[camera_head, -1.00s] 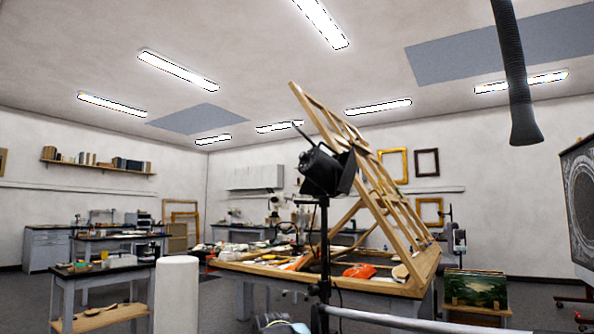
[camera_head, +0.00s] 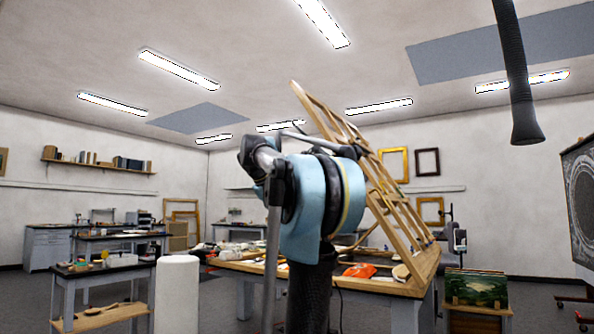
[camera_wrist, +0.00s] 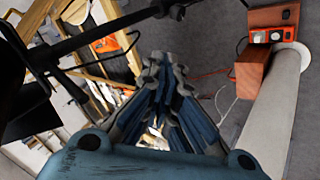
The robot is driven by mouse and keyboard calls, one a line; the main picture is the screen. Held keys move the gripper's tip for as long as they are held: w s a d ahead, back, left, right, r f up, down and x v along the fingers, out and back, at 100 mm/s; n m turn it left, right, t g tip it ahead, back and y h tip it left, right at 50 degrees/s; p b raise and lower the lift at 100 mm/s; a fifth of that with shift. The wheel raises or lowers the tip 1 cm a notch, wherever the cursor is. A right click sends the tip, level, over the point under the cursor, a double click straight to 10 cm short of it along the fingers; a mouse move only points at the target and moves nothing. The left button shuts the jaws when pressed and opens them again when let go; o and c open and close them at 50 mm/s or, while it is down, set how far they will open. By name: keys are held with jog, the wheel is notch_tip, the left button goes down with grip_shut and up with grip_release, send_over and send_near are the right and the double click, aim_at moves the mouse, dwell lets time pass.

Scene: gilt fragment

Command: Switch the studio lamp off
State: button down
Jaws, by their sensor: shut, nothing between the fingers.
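My gripper (camera_wrist: 165,68) is in the middle of the wrist view, its ribbed blue-grey fingers together and empty. The black studio lamp is almost wholly hidden behind my blue arm in the head view. Dark parts that look like the lamp (camera_wrist: 18,85) and its stand fill the left of the wrist view, beside the fingers and apart from them. I cannot make out a switch on the lamp.
A white cylinder (camera_head: 177,295) stands at the left of my arm; it also shows in the wrist view (camera_wrist: 272,125). A second brown box (camera_wrist: 252,72) is beside it. The large wooden frame (camera_head: 395,215) leans over a cluttered worktable behind my arm. Grey floor shows between.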

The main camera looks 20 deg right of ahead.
jog(key=w+d+r+n+t+h, duration=0.1)
jog(key=w+d+r+h, duration=0.1)
jog(key=w+r, duration=0.6)
jog(key=w+d+r+n+t+h, duration=0.1)
jog(key=w+r, duration=0.8)
jog(key=r, duration=0.9)
jog(key=shift+w+d+t+h, duration=0.25)
jog(key=shift+d+t+h, duration=0.15)
jog(key=shift+d+h, duration=0.55)
jog(key=shift+d, duration=0.1)
jog(key=x, duration=1)
jog(key=shift+s+d+f, duration=0.1)
jog(key=shift+s+f, duration=0.1)
jog(key=shift+s, duration=0.75)
jog(key=shift+s+d+f, duration=0.1)
jog(key=shift+s+f, duration=0.1)
jog(key=shift+s, duration=0.8)
